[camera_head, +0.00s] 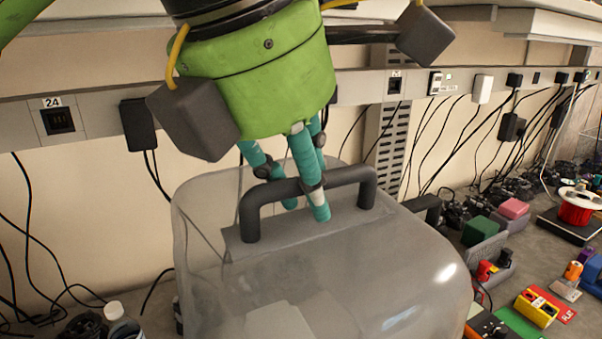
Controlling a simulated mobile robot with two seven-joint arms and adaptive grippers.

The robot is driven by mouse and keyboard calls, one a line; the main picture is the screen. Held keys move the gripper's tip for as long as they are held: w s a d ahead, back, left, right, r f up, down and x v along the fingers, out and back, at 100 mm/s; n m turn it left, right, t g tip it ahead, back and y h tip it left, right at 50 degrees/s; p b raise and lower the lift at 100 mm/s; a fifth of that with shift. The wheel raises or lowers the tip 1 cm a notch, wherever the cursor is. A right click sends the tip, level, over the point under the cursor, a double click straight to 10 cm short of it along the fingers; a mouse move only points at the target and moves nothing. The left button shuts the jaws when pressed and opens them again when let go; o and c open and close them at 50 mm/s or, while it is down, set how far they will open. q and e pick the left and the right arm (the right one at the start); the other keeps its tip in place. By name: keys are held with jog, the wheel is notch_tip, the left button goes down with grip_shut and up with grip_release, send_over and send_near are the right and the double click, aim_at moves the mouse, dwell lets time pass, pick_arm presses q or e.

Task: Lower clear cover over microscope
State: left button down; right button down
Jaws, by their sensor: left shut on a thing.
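The clear cover (350,270) is a large, rounded, see-through hood in the lower middle of the head view. It has a dark arched handle (352,179) on top, on a grey plate. My left gripper (305,200), green with teal fingers, comes down from above and is shut on this handle, with fingers on both sides of the bar. Pale, blurred shapes show through the cover; I cannot tell whether they are the microscope. The cover's bottom edge is out of the frame. My right gripper is not in view.
A bench (405,200) runs along the wall, crowded at right with a red spool (576,208), a yellow block (536,308) and small coloured parts. A bottle (118,322) stands at lower left. Black cables hang from the wall's socket rail (190,108) behind the cover.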

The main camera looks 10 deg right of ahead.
aim_at(297, 230)
pick_arm(q)
jog(key=shift+f+b, duration=2.5)
jog(key=shift+f, duration=0.45)
jog(key=shift+s, duration=0.1)
notch_tip(297, 230, down, 8)
jog(key=b, duration=0.7)
notch_tip(297, 230, down, 6)
jog(key=b, duration=0.5)
jog(key=shift+s, duration=0.1)
jog(key=shift+f+b, duration=0.95)
jog(key=c, duration=1)
grip_release()
jog(key=shift+s+d, duration=0.1)
